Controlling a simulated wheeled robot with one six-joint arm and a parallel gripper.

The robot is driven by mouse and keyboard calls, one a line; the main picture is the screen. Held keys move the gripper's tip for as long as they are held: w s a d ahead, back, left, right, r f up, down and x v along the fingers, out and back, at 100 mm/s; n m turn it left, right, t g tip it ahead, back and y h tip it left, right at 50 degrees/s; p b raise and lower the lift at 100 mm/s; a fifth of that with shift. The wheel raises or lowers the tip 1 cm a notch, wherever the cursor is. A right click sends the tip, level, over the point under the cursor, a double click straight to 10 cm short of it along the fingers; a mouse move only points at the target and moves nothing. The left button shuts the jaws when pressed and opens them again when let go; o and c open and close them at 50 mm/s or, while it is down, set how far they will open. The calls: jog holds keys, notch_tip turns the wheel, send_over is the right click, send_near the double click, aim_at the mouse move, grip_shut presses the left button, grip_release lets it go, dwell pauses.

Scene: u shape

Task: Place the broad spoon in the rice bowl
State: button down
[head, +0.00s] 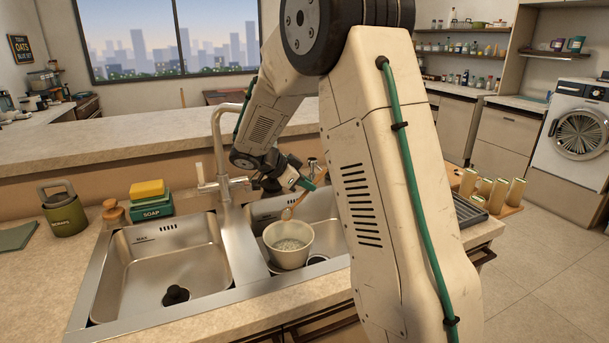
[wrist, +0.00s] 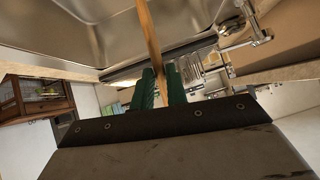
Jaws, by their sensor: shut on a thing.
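The white rice bowl (head: 289,254) stands in the right sink basin in the head view, with pale grainy contents visible inside. My gripper (head: 306,184) is above the bowl's far right side. Its green fingers (wrist: 162,88) are shut on the wooden handle of the broad spoon (wrist: 150,38) in the wrist view. In the head view the spoon (head: 291,209) slants down to the left from the fingers, its lower end at or just above the bowl's far rim. I cannot tell whether it touches the bowl. The bowl does not show clearly in the wrist view.
The tap (head: 221,150) rises between the basins, left of my arm. The left basin (head: 160,262) holds only a dark drain piece. A soap box with a yellow sponge (head: 148,189) and a green scraps canister (head: 62,208) stand left.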

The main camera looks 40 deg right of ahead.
notch_tip(320, 180, down, 13)
jog(key=shift+f, duration=0.2)
dwell(0.6)
jog(key=c, duration=1.3)
grip_release()
